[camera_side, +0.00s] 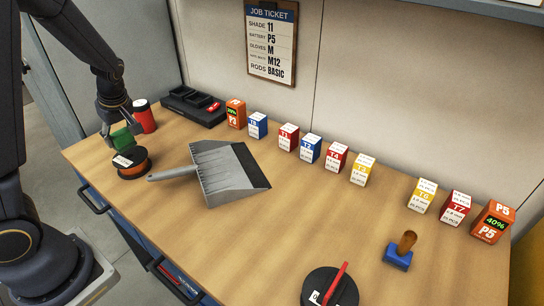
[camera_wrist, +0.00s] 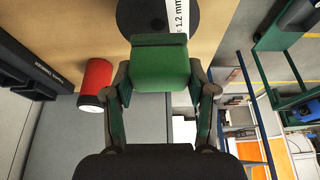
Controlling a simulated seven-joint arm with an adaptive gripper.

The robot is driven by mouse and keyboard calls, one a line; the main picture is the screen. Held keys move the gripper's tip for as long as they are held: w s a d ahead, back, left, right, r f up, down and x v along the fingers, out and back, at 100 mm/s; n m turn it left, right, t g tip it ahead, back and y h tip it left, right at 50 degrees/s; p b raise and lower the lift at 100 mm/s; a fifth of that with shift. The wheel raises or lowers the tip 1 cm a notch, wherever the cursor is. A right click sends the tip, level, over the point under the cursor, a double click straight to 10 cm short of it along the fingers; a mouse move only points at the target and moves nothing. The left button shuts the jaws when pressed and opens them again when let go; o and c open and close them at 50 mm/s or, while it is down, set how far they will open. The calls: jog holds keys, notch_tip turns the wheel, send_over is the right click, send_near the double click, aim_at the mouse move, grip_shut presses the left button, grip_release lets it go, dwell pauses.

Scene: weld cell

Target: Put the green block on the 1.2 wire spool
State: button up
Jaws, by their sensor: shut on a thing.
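My gripper (camera_side: 121,126) is shut on the green block (camera_side: 122,138). In the wrist view the block (camera_wrist: 160,68) sits between both fingers (camera_wrist: 161,92). The 1.2 wire spool (camera_side: 132,164) is black with an orange-brown winding and a white label, and lies flat near the table's left corner. The block is close over the spool's back-left part in the side view; I cannot tell if they touch. In the wrist view the spool (camera_wrist: 135,18), with its "1.2 mm" label, shows just beyond the block, which hides part of it.
A red cylinder (camera_side: 144,116) stands close behind the spool. A black charger (camera_side: 193,105) is behind it, and a grey dustpan (camera_side: 225,175) lies to the right. Several small labelled boxes line the wall. A black disc with a red bar (camera_side: 336,284) is at the front.

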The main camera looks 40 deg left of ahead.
aim_at(124, 143)
jog(key=shift+f, duration=1.55)
jog(key=shift+f, duration=0.15)
jog(key=o, duration=1.1)
jog(key=shift+o, duration=0.2)
jog(key=v, duration=1.1)
jog(key=s+d+r+m+t+h, duration=0.2)
jog(key=s+d+r+m, duration=0.1)
jog(key=d+m, duration=0.6)
jog(key=s+d+r+m+t+h, duration=0.2)
jog(key=s+d+r+m+t, duration=0.1)
jog(key=d+m, duration=0.6)
jog(key=shift+s+d+r+t, duration=0.3)
jog(key=shift+s+d+r, duration=0.5)
jog(key=shift+s+d, duration=0.2)
